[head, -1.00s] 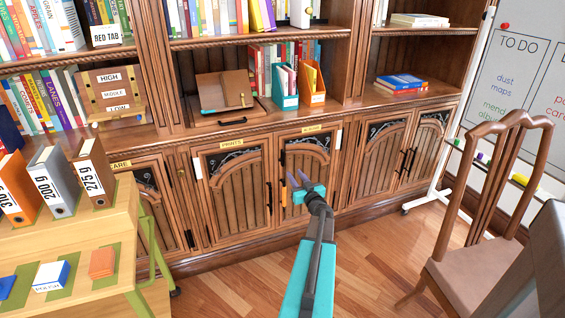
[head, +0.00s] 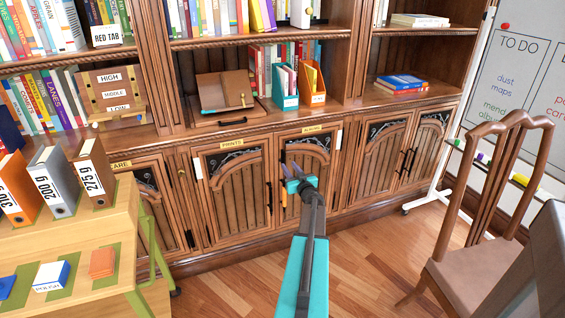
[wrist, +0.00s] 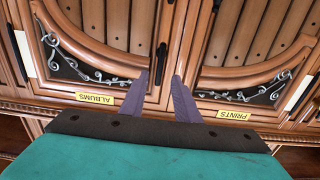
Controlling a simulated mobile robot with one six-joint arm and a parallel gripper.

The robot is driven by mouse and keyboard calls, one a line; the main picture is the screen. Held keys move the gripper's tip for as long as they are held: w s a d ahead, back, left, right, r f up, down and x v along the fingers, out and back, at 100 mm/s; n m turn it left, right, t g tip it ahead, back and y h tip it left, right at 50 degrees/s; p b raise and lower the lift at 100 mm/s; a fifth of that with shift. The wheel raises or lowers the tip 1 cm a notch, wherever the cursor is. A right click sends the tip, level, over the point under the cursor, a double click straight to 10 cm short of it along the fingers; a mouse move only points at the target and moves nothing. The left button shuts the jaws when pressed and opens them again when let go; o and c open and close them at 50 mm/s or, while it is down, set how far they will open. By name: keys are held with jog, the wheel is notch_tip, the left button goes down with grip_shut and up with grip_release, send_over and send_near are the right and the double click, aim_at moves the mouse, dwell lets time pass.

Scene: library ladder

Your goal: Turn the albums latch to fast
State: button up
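The albums door (head: 308,180) is the right one of a pair of closed cabinet doors, under a yellow ALBUMS label (head: 311,129). The label shows upside down in the wrist view (wrist: 95,98). I cannot tell if a finger touches the latch.
The prints door (head: 238,190) adjoins on the left, with a PRINTS label (head: 232,147). Dark handles (head: 269,195) stand by the seam. A table with binders (head: 95,172) is at left, a chair (head: 485,200) at right. The floor (head: 365,255) between is clear.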

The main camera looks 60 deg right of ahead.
aim_at(283, 158)
jog(key=shift+x, duration=3.5)
